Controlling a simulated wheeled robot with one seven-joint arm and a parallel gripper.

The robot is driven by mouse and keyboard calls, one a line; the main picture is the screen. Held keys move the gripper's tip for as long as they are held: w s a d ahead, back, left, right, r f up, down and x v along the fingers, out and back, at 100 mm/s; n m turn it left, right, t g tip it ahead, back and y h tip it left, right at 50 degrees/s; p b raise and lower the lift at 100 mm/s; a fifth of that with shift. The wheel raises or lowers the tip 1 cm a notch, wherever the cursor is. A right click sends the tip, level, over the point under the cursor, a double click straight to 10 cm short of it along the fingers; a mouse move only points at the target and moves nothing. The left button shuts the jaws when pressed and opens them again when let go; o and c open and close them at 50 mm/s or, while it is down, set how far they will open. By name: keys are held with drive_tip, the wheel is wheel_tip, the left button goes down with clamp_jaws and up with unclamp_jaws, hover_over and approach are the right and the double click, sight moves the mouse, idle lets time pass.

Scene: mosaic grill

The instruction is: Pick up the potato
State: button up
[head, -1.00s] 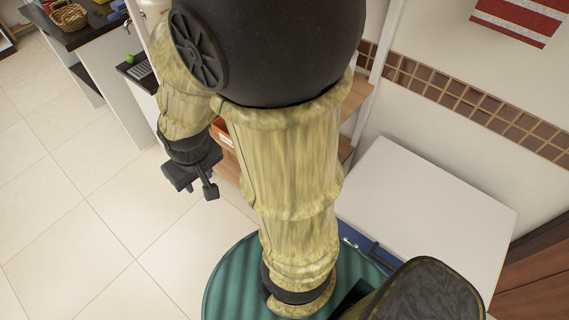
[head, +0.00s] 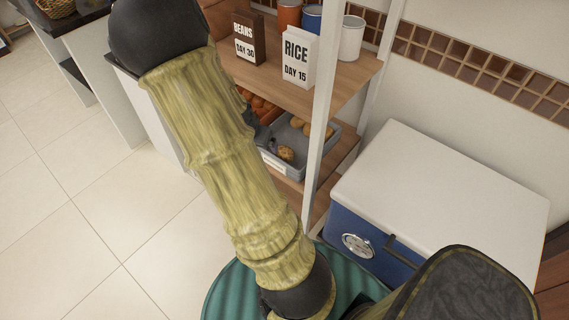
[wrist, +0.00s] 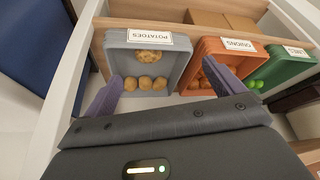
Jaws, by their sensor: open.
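Several brown potatoes (wrist: 146,83) lie in a row in a grey bin (wrist: 116,60) labelled POTATOES in the wrist view. One more potato (wrist: 149,55) lies apart, close to the label (wrist: 150,38). In the head view the grey bin (head: 328,160) stands on a lower shelf, with a potato (head: 286,153) near its labelled side. My gripper (wrist: 162,70) is open and empty, its two fingers spread towards the bins. No potato is between the fingers in contact with them. In the head view my arm mostly hides the gripper.
An orange bin of onions (wrist: 222,50) and a green bin (wrist: 285,68) stand beside the grey one. Above is a shelf with a BEANS box (head: 249,40) and a RICE box (head: 298,58). A white shelf post (head: 322,110) stands close. A blue cooler (head: 365,245) is at right.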

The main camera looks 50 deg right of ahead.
drive_tip(key=d+f, duration=0.1)
drive_tip(key=d+f+m+h, duration=0.1)
drive_tip(key=d, duration=0.1)
drive_tip(key=d+m+b, duration=0.1)
drive_tip(key=d, duration=0.1)
drive_tip(key=shift+s+d+f+g, duration=0.1)
drive_tip(key=shift+s+f+g, duration=0.2)
drive_tip(key=shift+s+f, duration=0.1)
drive_tip(key=b, duration=0.3)
approach(283, 153)
drive_tip(key=x, duration=0.5)
drive_tip(key=shift+f, duration=0.1)
drive_tip(key=x, duration=0.5)
drive_tip(key=shift+w+d+f+b, duration=0.1)
drive_tip(key=shift+d+f+b, duration=0.2)
drive_tip(key=shift+b, duration=0.05)
